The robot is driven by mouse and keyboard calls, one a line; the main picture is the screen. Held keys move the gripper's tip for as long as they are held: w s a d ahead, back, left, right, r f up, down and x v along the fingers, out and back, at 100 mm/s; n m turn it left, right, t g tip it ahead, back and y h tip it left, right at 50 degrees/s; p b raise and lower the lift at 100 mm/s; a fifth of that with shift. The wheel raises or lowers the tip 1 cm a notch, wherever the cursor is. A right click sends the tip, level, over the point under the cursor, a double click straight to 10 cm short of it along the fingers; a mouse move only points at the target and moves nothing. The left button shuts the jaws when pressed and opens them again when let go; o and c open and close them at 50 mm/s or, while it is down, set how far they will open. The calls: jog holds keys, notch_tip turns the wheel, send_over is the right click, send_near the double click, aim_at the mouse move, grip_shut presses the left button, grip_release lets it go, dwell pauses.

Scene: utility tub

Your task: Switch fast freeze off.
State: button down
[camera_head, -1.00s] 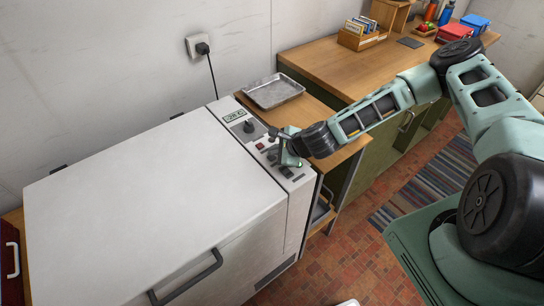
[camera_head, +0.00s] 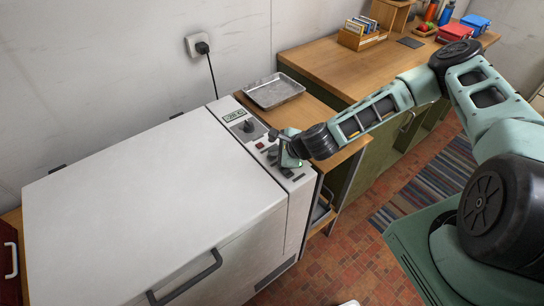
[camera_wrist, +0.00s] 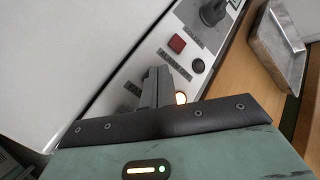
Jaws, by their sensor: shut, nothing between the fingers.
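The white chest freezer (camera_head: 150,200) has a narrow control panel (camera_head: 297,183) along its right side. In the wrist view the panel carries a dark knob (camera_wrist: 212,13), a red square lamp or button (camera_wrist: 177,43) with a label under it, a round black button (camera_wrist: 198,66), and an amber lamp (camera_wrist: 181,98) that glows. My gripper (camera_wrist: 155,80) is shut and empty, its fingers over the panel beside the amber lamp. In the head view my gripper (camera_head: 281,136) is at the panel's middle. The fingers hide part of the panel and a label; I cannot tell whether they touch.
A metal tray (camera_head: 274,91) lies on the wooden counter right behind the panel. A longer wooden counter (camera_head: 330,63) holds a card box and other items at the back. A black handle (camera_head: 187,280) sticks out from the freezer's front. The freezer lid is shut and clear.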

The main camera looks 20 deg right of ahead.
aim_at(275, 158)
jog(key=shift+f, duration=0.15)
jog(key=shift+r+p, duration=0.35)
jog(key=shift+r, duration=0.25)
notch_tip(275, 158, up, 6)
jog(key=p, duration=0.4)
jog(key=shift+p, duration=0.35)
dwell(0.5)
